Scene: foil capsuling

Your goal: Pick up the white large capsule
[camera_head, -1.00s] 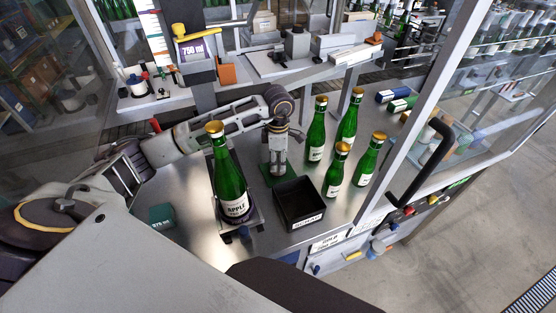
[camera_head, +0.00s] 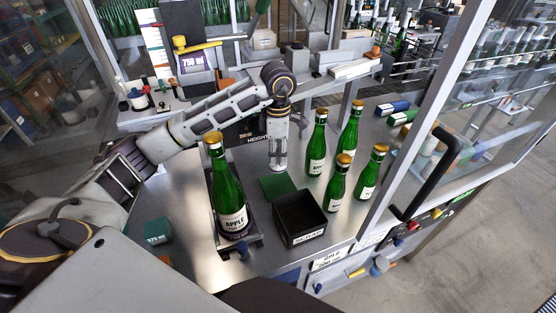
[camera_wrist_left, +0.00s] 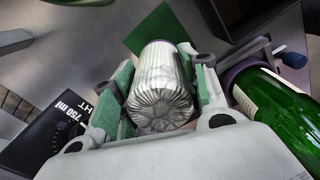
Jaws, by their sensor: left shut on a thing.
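A silvery-white pleated capsule (camera_wrist_left: 160,85) sits between the green-padded fingers of my left gripper (camera_wrist_left: 158,88) in the left wrist view. The fingers press on it from both sides, and its ribbed closed end faces the camera. In the head view my left gripper (camera_head: 278,160) points down behind the green pad (camera_head: 275,188), and the capsule is hard to tell from the fingers there. The pad also shows past the capsule in the wrist view (camera_wrist_left: 155,28). My right gripper is in neither view.
A black scrap bin (camera_head: 300,219) stands in front of the pad. A green bottle (camera_head: 229,198) stands upright in a holder to its left, and several gold-topped bottles (camera_head: 338,184) stand to the right. A dark green box (camera_head: 158,231) lies at the left. A metal post (camera_head: 385,170) borders the right side.

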